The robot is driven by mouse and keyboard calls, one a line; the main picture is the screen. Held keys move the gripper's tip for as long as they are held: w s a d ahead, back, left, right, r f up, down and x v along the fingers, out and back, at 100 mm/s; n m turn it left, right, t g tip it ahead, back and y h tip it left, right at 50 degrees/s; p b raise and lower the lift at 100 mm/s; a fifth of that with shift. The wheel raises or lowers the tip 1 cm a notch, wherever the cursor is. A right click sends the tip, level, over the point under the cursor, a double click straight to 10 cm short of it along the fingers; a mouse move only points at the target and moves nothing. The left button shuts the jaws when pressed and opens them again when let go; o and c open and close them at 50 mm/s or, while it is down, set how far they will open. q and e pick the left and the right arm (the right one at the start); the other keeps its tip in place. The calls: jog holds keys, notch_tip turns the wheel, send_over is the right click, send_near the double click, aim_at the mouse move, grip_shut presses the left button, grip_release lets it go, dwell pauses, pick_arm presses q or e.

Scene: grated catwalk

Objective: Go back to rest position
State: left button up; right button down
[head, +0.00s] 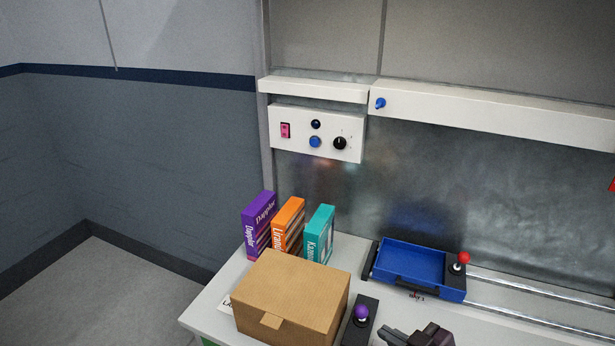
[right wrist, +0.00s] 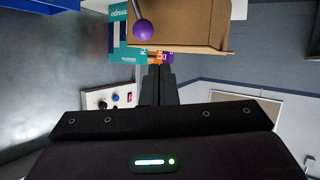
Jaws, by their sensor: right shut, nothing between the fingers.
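My right gripper (head: 388,336) shows at the bottom edge of the head view, just right of the purple-knobbed lever, over the front of the table. In the right wrist view its dark fingers (right wrist: 160,84) are together with nothing between them. My left gripper is not in either view.
A closed cardboard box (head: 290,300) stands on the white table, with purple (head: 257,222), orange (head: 288,225) and teal (head: 319,234) boxes behind it. A purple-knobbed lever (head: 361,314) is beside it. A blue tray (head: 412,264) and a red-knobbed lever (head: 463,258) are right. A control panel (head: 300,150) is on the wall.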

jog(key=s+d+f+m+g+h, duration=0.2)
jog(key=s+m+g+h, duration=0.15)
jog(key=s, duration=0.35)
jog(key=s+d+f+m+g+h, duration=0.1)
jog(key=s+f+m+g+h, duration=0.1)
jog(key=s+m+g+h, duration=0.3)
jog(key=s+f+n+y, duration=0.1)
jog(key=s+f+n, duration=0.15)
jog(key=f, duration=2.55)
jog(key=s+d+f, duration=0.2)
jog(key=s+f, duration=0.8)
jog(key=s+d+f+g, duration=0.1)
jog(key=s+f, duration=0.8)
jog(key=s, duration=0.1)
jog(key=shift+s+d+f, duration=0.4)
jog(key=shift+s+g, duration=0.1)
jog(key=shift+g, duration=0.15)
